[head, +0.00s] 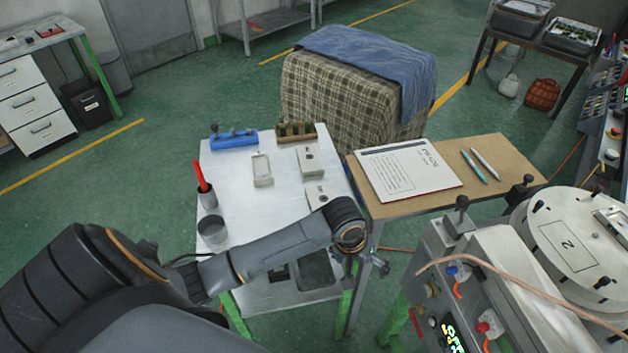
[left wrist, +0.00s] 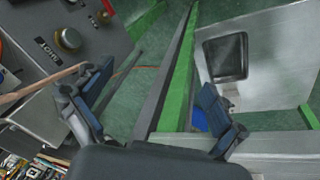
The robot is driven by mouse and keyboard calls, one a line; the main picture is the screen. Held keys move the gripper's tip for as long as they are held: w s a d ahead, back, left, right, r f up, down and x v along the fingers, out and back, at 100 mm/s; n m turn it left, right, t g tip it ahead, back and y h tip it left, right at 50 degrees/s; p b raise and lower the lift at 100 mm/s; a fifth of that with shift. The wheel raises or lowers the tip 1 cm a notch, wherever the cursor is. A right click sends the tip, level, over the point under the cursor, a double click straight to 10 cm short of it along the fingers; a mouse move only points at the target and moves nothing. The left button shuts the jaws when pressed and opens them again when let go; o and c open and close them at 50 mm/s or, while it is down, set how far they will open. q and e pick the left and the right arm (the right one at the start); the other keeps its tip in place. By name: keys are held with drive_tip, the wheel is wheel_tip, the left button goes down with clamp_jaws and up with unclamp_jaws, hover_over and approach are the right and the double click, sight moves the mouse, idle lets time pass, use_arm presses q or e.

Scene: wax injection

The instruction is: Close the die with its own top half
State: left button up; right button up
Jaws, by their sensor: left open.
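On the white table (head: 232,168) in the head view lie pale grey die-like blocks: an elongated one with a recess (head: 262,172), a squarer one with a dark mark (head: 311,161), and another (head: 317,195) partly hidden by my left arm. Which is the top half of which die I cannot tell. My left gripper (head: 376,263) hangs past the table's right edge, apart from the blocks. In the left wrist view my left gripper (left wrist: 157,108) has its fingers spread wide with nothing between them. My right gripper is not in view.
A blue holder (head: 234,139) and a brown rack (head: 296,132) stand at the table's back. A cup with a red-handled tool (head: 208,198) and a grey cup (head: 211,231) are at left. A wooden side table (head: 400,207) and a machine (head: 480,265) flank the gripper.

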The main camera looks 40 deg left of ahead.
use_arm(q)
drive_tip(key=w+v, duration=0.1)
drive_tip(key=v, duration=0.8)
drive_tip(key=n+g+y, duration=0.2)
drive_tip(key=n+y, duration=0.1)
drive_tip(key=n, duration=0.5)
approach(324, 199)
drive_tip(key=f, duration=0.1)
drive_tip(key=f+p, duration=0.1)
drive_tip(key=f, duration=0.1)
drive_tip(key=shift+s+a+f, duration=0.15)
drive_tip(key=shift+a+f, duration=0.05)
drive_tip(key=shift+f, duration=0.1)
drive_tip(key=shift+f+p, duration=0.5)
drive_tip(key=f, duration=0.3)
drive_tip(key=f+p, duration=0.1)
drive_tip(key=shift+w+a+f, duration=0.25)
drive_tip(key=shift+w+a, duration=0.1)
drive_tip(key=shift+c, duration=0.5)
drive_tip(key=c, duration=1.4)
